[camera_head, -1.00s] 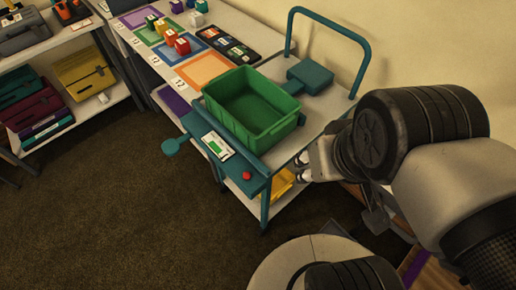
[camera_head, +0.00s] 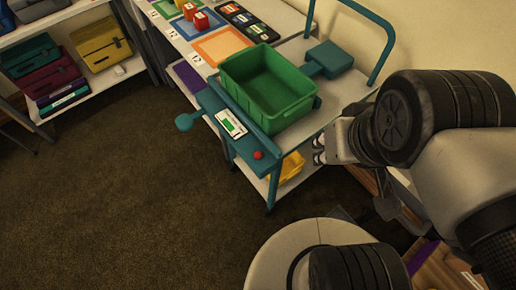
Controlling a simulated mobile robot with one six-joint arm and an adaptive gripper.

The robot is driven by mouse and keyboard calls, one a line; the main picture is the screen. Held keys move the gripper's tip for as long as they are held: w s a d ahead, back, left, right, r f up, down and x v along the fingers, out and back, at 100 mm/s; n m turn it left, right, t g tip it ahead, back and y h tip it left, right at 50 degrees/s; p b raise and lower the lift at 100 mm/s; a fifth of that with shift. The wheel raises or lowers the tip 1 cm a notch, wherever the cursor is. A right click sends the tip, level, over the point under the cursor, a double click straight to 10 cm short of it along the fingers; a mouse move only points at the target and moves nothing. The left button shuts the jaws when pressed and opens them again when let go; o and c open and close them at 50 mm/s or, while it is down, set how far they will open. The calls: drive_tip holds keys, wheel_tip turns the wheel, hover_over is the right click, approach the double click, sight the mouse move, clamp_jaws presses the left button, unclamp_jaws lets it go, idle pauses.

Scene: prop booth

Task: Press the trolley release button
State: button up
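The red release button (camera_head: 258,155) sits on the teal front panel of the trolley (camera_head: 238,146), near the panel's right end. A small white label card with a green patch (camera_head: 232,123) lies left of it on the same panel. A green bin (camera_head: 284,107) stands on the trolley top behind the panel. My gripper (camera_head: 318,151) is to the right of the button, apart from it, with its fingertips pointing left. The fingers are small and partly hidden by the wrist, so I cannot tell how far apart they are.
A teal pedal-like paddle (camera_head: 184,122) sticks out at the trolley's left. A yellow bin (camera_head: 290,167) is on its lower shelf. A table with coloured mats (camera_head: 222,46) and blocks adjoins behind. Shelves with coloured cases (camera_head: 101,45) are at the left. The brown floor (camera_head: 120,200) in front is clear.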

clamp_jaws()
idle(1.3)
